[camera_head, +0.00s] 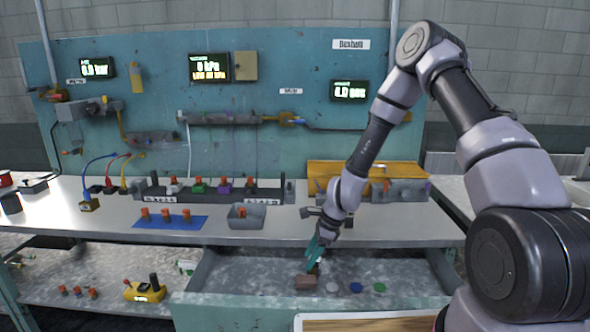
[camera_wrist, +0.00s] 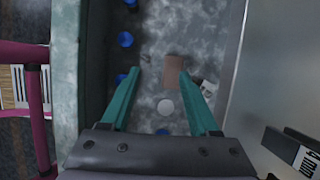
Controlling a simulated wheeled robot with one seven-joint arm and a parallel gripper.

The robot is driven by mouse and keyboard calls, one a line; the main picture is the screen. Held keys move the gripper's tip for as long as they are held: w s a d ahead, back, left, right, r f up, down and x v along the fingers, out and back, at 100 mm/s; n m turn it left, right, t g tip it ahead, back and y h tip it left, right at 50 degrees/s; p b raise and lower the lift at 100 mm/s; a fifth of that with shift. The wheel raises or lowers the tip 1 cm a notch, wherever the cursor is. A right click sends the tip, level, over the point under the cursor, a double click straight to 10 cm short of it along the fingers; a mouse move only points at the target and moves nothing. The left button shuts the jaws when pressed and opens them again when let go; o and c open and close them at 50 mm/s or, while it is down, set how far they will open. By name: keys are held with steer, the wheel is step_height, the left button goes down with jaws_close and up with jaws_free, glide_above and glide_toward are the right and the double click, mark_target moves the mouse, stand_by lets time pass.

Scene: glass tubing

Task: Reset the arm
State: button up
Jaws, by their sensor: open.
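My gripper (camera_head: 316,254) has teal fingers and points down into the open grey drawer (camera_head: 210,310) below the bench top. In the wrist view my gripper (camera_wrist: 159,72) has its two fingers spread apart, with nothing held between them. A brown block (camera_head: 306,282) lies on the drawer floor just below the fingers. In the wrist view the brown block (camera_wrist: 174,75) shows between and beyond the fingertips, near the right one. Whether a fingertip touches it is not clear.
White (camera_head: 332,288), blue (camera_head: 356,287) and green (camera_head: 379,287) discs lie in the drawer. The bench top (camera_head: 300,228) holds a blue mat (camera_head: 170,222) with orange-topped pieces and a small grey tray (camera_head: 245,223). A teal panel (camera_head: 290,70) stands behind.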

steer(key=d+r+n+t+h, duration=0.15)
steer(key=d+r+n, duration=0.3)
steer(key=r, duration=1.05)
steer(key=d+r+n+t, duration=0.2)
steer(key=d+r+n, duration=0.25)
steer(key=r, duration=1.05)
steer(key=s+d+r+n+t, duration=0.1)
steer(key=s+d+r+n, duration=0.1)
steer(key=s+d+r, duration=0.3)
steer(key=s+d+r+n+t+h, duration=0.1)
steer(key=s+d+r, duration=0.4)
steer(key=s+r, duration=0.6)
steer(key=shift+s+d+n+t, duration=0.4)
steer(key=shift+s+n+t, duration=0.25)
steer(key=shift+s+n, duration=0.45)
steer(key=shift+r, duration=0.1)
